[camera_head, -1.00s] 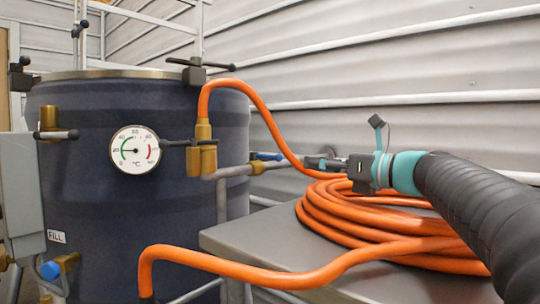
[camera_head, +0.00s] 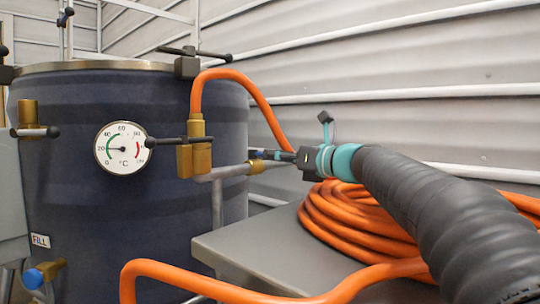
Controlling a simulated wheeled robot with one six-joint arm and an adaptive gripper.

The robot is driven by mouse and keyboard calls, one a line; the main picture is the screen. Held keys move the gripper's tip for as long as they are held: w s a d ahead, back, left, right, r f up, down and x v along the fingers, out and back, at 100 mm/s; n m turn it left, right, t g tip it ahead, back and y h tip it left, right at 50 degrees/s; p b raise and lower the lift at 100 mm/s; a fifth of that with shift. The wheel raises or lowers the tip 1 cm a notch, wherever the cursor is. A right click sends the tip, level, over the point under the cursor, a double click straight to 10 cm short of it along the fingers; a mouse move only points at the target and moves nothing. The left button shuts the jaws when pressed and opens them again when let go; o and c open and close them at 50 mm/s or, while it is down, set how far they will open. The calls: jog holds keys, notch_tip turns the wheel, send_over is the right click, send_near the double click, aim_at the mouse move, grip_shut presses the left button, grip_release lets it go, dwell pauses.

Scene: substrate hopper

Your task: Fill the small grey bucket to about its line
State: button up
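No grey bucket shows in this view. A dark blue drum (camera_head: 110,215) with a round dial gauge (camera_head: 122,148) fills the left. A brass valve (camera_head: 195,155) with a black lever sits on its right side, with an orange hose (camera_head: 258,100) rising from it. To its right, a grey pipe carries a brass fitting (camera_head: 256,167) with a small blue handle (camera_head: 262,154). My gripper (camera_head: 283,156) points left, its tip at or very near that handle. Whether they touch, and how far its fingers are apart, is too small to tell.
A coil of orange hose (camera_head: 345,215) lies on a grey tabletop (camera_head: 250,250) under my arm. A hose length crosses the front. A blue-knobbed brass tap (camera_head: 42,274) sits low left, below a "FILL" label (camera_head: 40,241). A ribbed wall (camera_head: 400,60) stands behind.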

jog(key=shift+x, duration=1.35)
grip_shut()
